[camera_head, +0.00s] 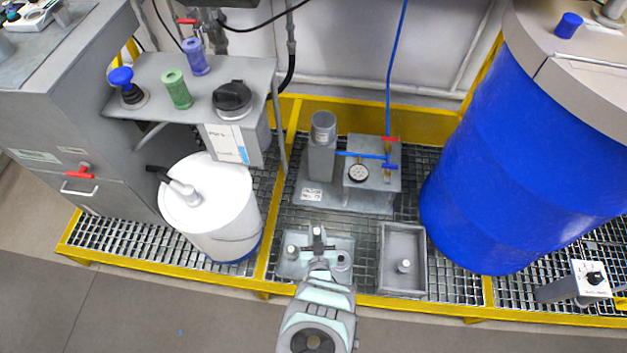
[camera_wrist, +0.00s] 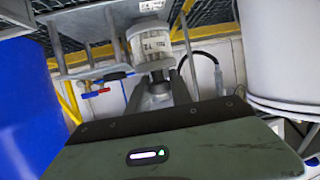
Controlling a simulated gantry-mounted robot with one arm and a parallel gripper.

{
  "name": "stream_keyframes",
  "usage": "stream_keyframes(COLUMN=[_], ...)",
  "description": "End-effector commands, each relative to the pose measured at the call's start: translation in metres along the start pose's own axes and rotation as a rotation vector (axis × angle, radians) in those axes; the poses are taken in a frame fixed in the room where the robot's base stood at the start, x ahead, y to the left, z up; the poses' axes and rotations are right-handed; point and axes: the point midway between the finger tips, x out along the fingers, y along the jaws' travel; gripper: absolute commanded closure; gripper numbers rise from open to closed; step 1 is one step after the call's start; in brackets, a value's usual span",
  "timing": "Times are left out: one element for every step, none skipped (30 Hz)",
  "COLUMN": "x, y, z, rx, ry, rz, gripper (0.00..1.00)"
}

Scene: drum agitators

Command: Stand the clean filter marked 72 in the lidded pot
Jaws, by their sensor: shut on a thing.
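My gripper (camera_head: 318,243) is above the small grey tray on the grating. In the wrist view it is shut on the narrow dark stem (camera_wrist: 158,82) of a pale cylindrical filter. The filter (camera_wrist: 148,42) carries dark marks that read as an upside-down 72. In the head view the filter is hard to make out at the fingers. A grey upright (camera_head: 321,160) with a round metallic top (camera_head: 323,124) stands behind the gripper; I cannot tell which is the lidded pot.
The grey tray (camera_head: 288,268) has a pale knob and a ring. A deeper grey tray (camera_head: 403,285) with a small post is to its right. A white bucket (camera_head: 215,215) stands left, a blue drum (camera_head: 520,170) right. A gauge (camera_head: 358,174) and valves are behind.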

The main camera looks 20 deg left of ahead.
Motion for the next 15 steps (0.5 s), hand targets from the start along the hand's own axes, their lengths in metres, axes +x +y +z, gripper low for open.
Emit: stream_keyframes(x=[0.006,0.01,0.016,0.021,0.024,0.028,0.03,0.033,0.036,0.037,0.039,0.04,0.041,0.042,0.043], y=[0.008,0.013,0.02,0.025,0.03,0.035,0.038,0.042,0.045,0.048,0.05,0.053,0.054,0.056,0.058], z=[-0.002,-0.002,-0.004,-0.006,-0.005,-0.008,-0.007,-0.009,-0.011,-0.012,-0.013,-0.014,-0.015,-0.014,-0.015], rx=[0.002,0.004,0.006,0.009,0.012,0.014,0.017,0.018,0.019,0.022,0.023,0.024,0.025,0.027,0.029], ry=[0.008,0.007,0.008,0.011,0.006,0.009,0.006,0.005,0.008,0.007,0.006,0.005,0.005,0.004,0.004], rz=[0.01,0.016,0.024,0.031,0.037,0.045,0.049,0.054,0.059,0.062,0.065,0.07,0.072,0.075,0.078], gripper=[1.0,1.0,1.0,1.0,1.0,1.0,1.0,1.0,1.0,1.0,1.0,1.0,1.0,1.0,1.0])
